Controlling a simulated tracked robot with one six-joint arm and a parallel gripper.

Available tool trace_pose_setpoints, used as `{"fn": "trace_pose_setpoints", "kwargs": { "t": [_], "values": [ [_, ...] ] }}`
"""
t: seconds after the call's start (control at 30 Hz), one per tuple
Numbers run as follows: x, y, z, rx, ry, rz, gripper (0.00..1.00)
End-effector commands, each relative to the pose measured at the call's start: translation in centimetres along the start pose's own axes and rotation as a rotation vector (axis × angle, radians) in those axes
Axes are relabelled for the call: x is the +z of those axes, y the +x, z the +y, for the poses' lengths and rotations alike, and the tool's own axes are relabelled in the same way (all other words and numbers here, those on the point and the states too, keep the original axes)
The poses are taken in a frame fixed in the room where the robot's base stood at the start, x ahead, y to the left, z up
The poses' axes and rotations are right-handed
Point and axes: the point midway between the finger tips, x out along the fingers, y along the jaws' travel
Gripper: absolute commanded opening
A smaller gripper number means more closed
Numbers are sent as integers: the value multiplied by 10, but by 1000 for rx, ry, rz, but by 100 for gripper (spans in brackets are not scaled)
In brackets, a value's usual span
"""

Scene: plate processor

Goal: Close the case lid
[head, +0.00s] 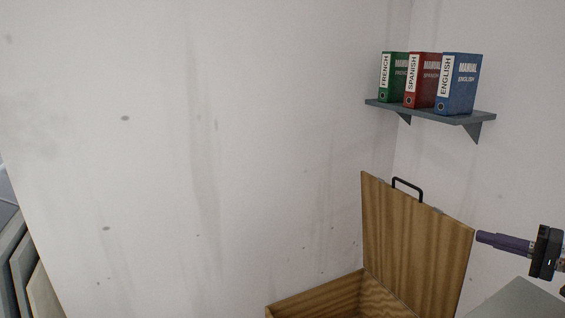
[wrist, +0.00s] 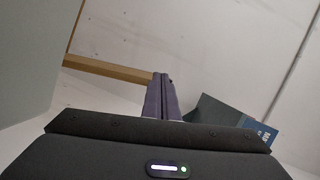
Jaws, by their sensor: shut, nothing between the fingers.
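The wooden case (head: 315,297) stands at the bottom of the head view, cut off by the frame's edge. Its lid (head: 415,240) stands open and upright, with a black handle (head: 407,184) on its top edge. My gripper (head: 481,237) comes in from the right with its purple fingers pointing left, close to the lid's right edge. I cannot tell whether they touch. In the wrist view the fingers (wrist: 161,95) are together and empty. A brown wooden edge (wrist: 110,69), apparently the lid's, runs to the left of them.
A grey wall shelf (head: 430,110) above the lid holds green (head: 394,77), red (head: 422,80) and blue (head: 459,84) manuals. A grey surface (head: 520,300) lies below my gripper. Panels (head: 25,270) lean at the far left. The wall left of the case is bare.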

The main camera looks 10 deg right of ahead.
Motion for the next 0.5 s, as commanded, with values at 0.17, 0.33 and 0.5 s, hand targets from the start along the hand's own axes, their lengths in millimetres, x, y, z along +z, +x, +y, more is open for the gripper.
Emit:
{"fn": "trace_pose_setpoints", "kwargs": {
  "t": [0.17, 0.33, 0.5],
  "values": [
    [31, 48, -24, 86, 17, -93, 0],
    [70, 91, -44, 183, 27, -183, 0],
    [114, 125, -62, 285, 23, -264, 0]
  ]
}}
